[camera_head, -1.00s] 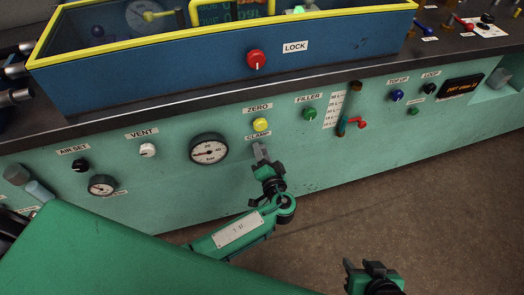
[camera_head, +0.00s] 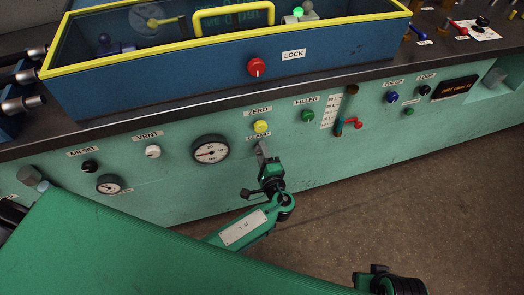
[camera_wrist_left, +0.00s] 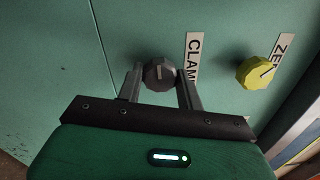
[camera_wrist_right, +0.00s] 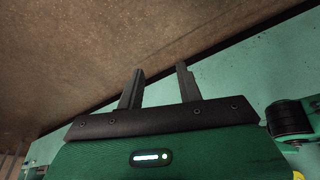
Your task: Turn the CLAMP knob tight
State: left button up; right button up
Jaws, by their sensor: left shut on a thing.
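The dark grey CLAMP knob (camera_wrist_left: 158,75) is on the green panel, beside its CLAMP label (camera_wrist_left: 192,58). My left gripper (camera_wrist_left: 158,80) is shut on the knob, one finger on each side of it. The pale pointer line on the knob's face runs nearly upright in the left wrist view. In the head view my left gripper (camera_head: 262,152) covers the knob, just below the label. My right gripper (camera_wrist_right: 160,75) is open and empty, with a clear gap between its fingers. In the head view only part of the right wrist shows at the bottom edge.
The yellow ZERO knob (camera_head: 261,127) sits close above the CLAMP knob. A round pressure gauge (camera_head: 210,149) is to the left, and the green FILLER knob (camera_head: 306,116) to the right. The red LOCK knob (camera_head: 256,67) is on the blue box above. The floor (camera_head: 420,190) is clear.

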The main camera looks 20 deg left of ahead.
pick_arm(q)
jog(key=shift+m, duration=0.4)
pick_arm(e)
jog(key=shift+f, duration=0.4)
pick_arm(q)
jog(key=shift+d, duration=0.1)
pick_arm(e)
jog(key=shift+f, duration=0.1)
pick_arm(q)
jog(key=o, duration=1)
jog(key=v, duration=1.3)
jog(key=shift+s+d, duration=0.25)
jog(key=shift+s, duration=0.1)
pick_arm(e)
jog(key=shift+s+r, duration=0.1)
jog(key=shift+r, duration=0.4)
